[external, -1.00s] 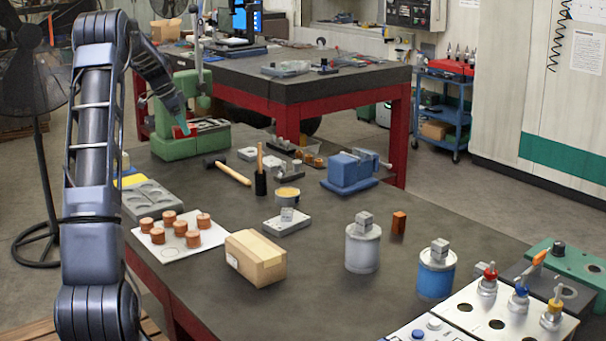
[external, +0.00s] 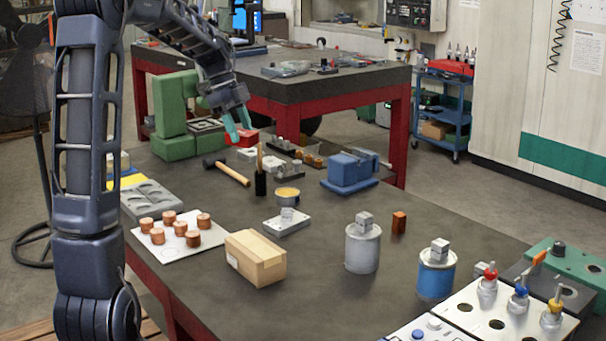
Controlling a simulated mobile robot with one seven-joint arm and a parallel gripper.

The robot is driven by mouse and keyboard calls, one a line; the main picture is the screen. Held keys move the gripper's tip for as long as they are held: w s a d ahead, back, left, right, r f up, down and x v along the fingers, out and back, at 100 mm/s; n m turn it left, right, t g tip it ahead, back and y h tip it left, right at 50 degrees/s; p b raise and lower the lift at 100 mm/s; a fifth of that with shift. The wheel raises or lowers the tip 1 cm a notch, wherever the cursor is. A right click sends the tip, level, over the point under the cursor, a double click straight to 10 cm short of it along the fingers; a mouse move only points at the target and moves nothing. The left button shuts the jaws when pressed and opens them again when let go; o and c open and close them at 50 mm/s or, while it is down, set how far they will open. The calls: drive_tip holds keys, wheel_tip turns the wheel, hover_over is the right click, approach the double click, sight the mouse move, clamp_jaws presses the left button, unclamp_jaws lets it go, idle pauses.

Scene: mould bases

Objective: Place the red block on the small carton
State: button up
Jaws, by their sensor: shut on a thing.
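My gripper (external: 238,127) has teal fingertips and is shut on a red block (external: 248,139). It holds the block over the far part of the dark table, right of the green machine. The fingertips partly cover the block. The small carton (external: 256,258) is a closed tan cardboard box on the table near the front left. Its top looks clear. My gripper is well behind the carton and apart from it.
A white plate (external: 190,247) with several copper cylinders lies left of the carton. A mallet (external: 230,172), an upright black-based tool (external: 260,180) and a grey block plate (external: 285,224) lie between. Two cans (external: 362,250) stand right.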

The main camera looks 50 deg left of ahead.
drive_tip(key=s+d+m+g, duration=0.2)
drive_tip(key=s+d+m, duration=0.3)
drive_tip(key=d, duration=0.9)
approach(257, 246)
drive_tip(key=x, duration=0.5)
drive_tip(key=shift+f, duration=0.2)
drive_tip(key=o, duration=1.2)
drive_tip(key=shift+f, duration=0.1)
